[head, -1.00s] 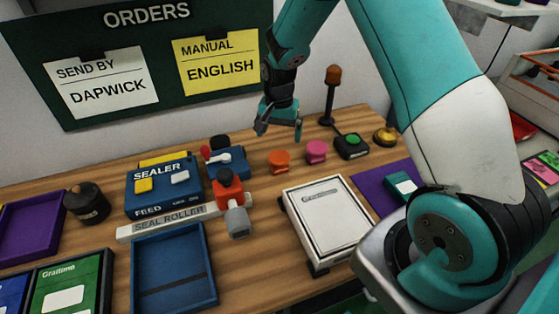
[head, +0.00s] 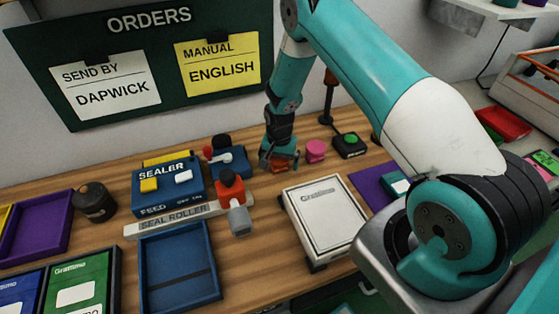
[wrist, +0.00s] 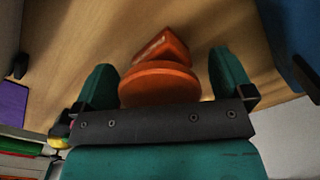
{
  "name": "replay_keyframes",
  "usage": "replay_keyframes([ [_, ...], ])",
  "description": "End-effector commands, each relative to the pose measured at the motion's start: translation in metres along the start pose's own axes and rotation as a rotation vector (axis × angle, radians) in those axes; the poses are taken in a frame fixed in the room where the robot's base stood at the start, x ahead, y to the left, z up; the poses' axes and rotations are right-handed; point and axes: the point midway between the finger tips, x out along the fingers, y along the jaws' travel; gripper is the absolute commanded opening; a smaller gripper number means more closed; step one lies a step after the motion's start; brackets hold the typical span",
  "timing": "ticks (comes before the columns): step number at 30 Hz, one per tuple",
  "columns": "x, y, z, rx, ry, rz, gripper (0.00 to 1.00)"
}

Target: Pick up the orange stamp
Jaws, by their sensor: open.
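The orange stamp (wrist: 160,82) sits between the two teal fingers of my open gripper (wrist: 165,85) in the wrist view. It has a round disc part and a wedge-shaped part beyond it. A gap shows between the stamp and each finger. In the head view my gripper (head: 279,160) is down at the table, over the orange stamp (head: 284,167), and hides much of it.
A pink stamp (head: 316,150) stands close to the right of my gripper. A blue device with a red part (head: 228,160) is close on the left. A black box with a green button (head: 349,144) and a white framed tray (head: 325,222) are nearby.

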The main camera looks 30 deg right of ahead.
Motion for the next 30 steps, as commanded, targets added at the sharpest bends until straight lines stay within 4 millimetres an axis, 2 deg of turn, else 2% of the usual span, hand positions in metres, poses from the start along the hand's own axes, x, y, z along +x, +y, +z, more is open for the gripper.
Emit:
replay_keyframes([
  [4,0.0,0.0,0.0,0.0,0.0,0.0,0.99],
  [11,0.0,0.0,0.0,0.0,0.0,0.0,0.46],
  [12,0.0,0.0,0.0,0.0,0.0,0.0,0.44],
  [23,-0.005,0.0,0.0,0.0,0.0,0.0,0.44],
  [26,-0.015,-0.001,-0.001,0.0,0.002,-0.002,0.44],
  [30,-0.041,-0.001,-0.001,0.0,0.005,-0.004,0.44],
])
